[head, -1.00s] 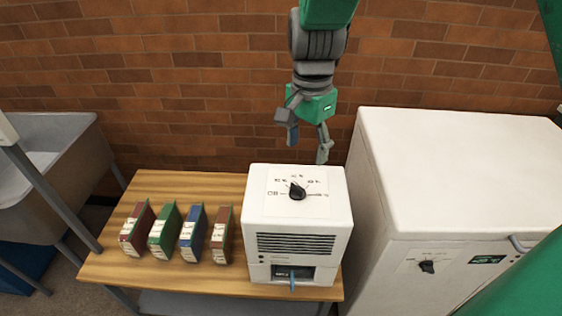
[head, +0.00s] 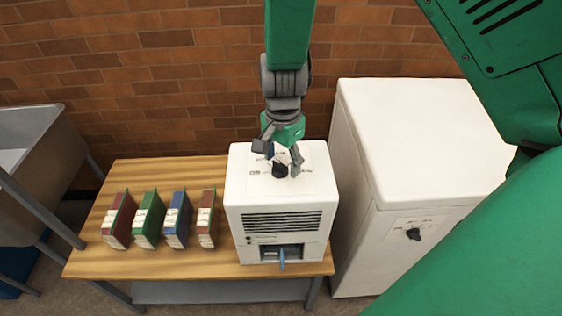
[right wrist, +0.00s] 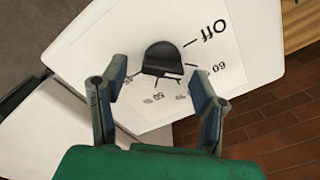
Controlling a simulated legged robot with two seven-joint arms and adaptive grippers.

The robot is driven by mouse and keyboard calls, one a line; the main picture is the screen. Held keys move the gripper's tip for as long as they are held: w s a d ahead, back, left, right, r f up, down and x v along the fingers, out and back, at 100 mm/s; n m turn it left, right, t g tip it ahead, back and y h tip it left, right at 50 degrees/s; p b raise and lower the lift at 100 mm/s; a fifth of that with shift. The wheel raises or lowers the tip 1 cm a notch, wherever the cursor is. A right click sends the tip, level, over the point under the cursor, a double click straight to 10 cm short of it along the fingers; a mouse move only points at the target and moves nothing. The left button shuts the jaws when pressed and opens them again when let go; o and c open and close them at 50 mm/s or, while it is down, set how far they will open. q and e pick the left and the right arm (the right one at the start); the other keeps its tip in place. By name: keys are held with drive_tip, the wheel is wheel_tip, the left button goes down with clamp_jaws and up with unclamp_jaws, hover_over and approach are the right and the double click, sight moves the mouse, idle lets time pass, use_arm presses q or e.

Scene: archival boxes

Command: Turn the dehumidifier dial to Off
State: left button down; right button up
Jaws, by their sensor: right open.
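The white dehumidifier (head: 277,225) stands at the right end of the wooden table. Its black dial (head: 281,171) is on a white label on top. My right gripper (head: 279,158) is over the dial, open, with its fingers on either side of it. In the right wrist view, the dial (right wrist: 163,58) shows between and a little beyond the open fingers (right wrist: 158,75). The printed Off mark (right wrist: 213,31) is at the dial's upper right there. I cannot tell exactly where the dial points or whether the fingers touch it. My left gripper is out of view.
Several coloured binders (head: 176,219) stand on the table (head: 130,262) left of the dehumidifier. A white chest unit (head: 420,140) with its own black dial (head: 413,234) stands to the right. A grey sink (head: 40,165) is at the left. A brick wall (head: 150,70) closes the back.

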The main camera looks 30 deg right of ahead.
drive_tip(key=shift+f, duration=0.35)
drive_tip(key=shift+a+r, duration=0.1)
drive_tip(key=shift+a, duration=0.4)
drive_tip(key=c, duration=1.1)
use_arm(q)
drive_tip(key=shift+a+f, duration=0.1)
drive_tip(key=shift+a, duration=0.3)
use_arm(e)
drive_tip(key=shift+c, duration=0.2)
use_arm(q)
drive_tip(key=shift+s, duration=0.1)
use_arm(e)
drive_tip(key=shift+d+r, duration=0.1)
drive_tip(key=shift+d, duration=0.1)
